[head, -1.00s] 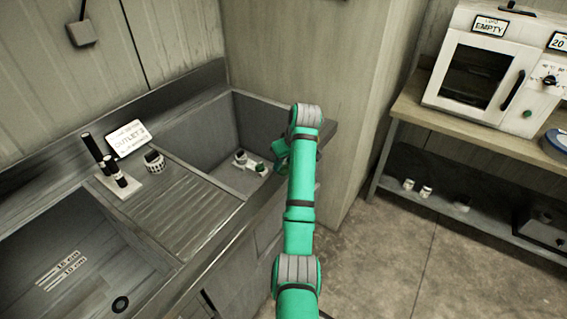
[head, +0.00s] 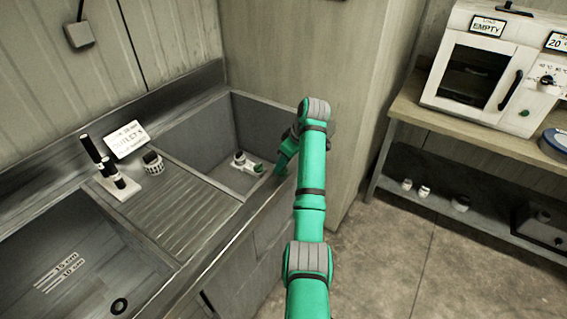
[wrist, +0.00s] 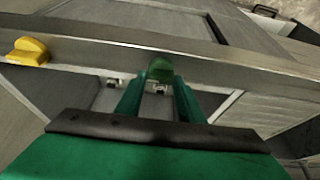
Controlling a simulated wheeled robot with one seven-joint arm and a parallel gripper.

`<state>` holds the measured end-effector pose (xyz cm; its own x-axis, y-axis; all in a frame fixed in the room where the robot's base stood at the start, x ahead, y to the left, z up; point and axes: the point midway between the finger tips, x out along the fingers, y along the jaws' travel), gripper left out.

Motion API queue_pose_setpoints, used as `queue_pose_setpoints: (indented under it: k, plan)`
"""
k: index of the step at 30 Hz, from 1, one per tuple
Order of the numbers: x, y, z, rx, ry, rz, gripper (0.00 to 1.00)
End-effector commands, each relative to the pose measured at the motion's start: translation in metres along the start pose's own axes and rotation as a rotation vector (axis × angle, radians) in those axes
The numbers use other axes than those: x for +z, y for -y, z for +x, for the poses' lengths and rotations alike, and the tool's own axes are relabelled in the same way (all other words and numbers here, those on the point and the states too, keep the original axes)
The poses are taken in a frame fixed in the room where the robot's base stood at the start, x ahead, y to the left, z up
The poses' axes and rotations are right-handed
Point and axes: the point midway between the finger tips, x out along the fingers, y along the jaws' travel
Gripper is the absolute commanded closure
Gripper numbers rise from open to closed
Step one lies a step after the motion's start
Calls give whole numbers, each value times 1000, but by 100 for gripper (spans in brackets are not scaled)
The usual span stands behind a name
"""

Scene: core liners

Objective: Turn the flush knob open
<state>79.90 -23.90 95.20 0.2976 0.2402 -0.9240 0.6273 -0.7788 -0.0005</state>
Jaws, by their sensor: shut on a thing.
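A green knob (wrist: 160,70) sits at the steel sink rim (wrist: 255,63) in the wrist view. My gripper (wrist: 160,82) has one finger on each side of the knob and is shut on it. A yellow knob (wrist: 27,52) sits further left along the same rim. In the head view my gripper (head: 280,167) reaches down at the front right of the right basin (head: 190,140). The knob in its fingers cannot be made out there. I cannot tell from its looks how far the knob is turned.
A white fitting with a green part (head: 247,165) lies on the right basin's floor. A bottle stand (head: 119,184), a label card (head: 127,138) and a round checkered item (head: 152,161) stand on the drainboard. A shelf with an oven (head: 490,70) is at right.

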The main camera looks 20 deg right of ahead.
Motion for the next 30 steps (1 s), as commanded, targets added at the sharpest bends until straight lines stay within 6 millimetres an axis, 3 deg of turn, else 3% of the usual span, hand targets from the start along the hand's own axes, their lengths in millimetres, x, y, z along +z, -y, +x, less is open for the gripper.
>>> queue_pose_setpoints:
  k: [6,7,9,20,23,30]
  plan:
    - [0,0,0,1,0,-1,88]
    - [0,0,0,1,0,-1,61]
    - [0,0,0,1,0,-1,47]
    - [0,0,-4,1,-1,0,47]
    - [0,-1,-13,2,-1,0,47]
    - [0,-1,-59,5,-2,-1,47]
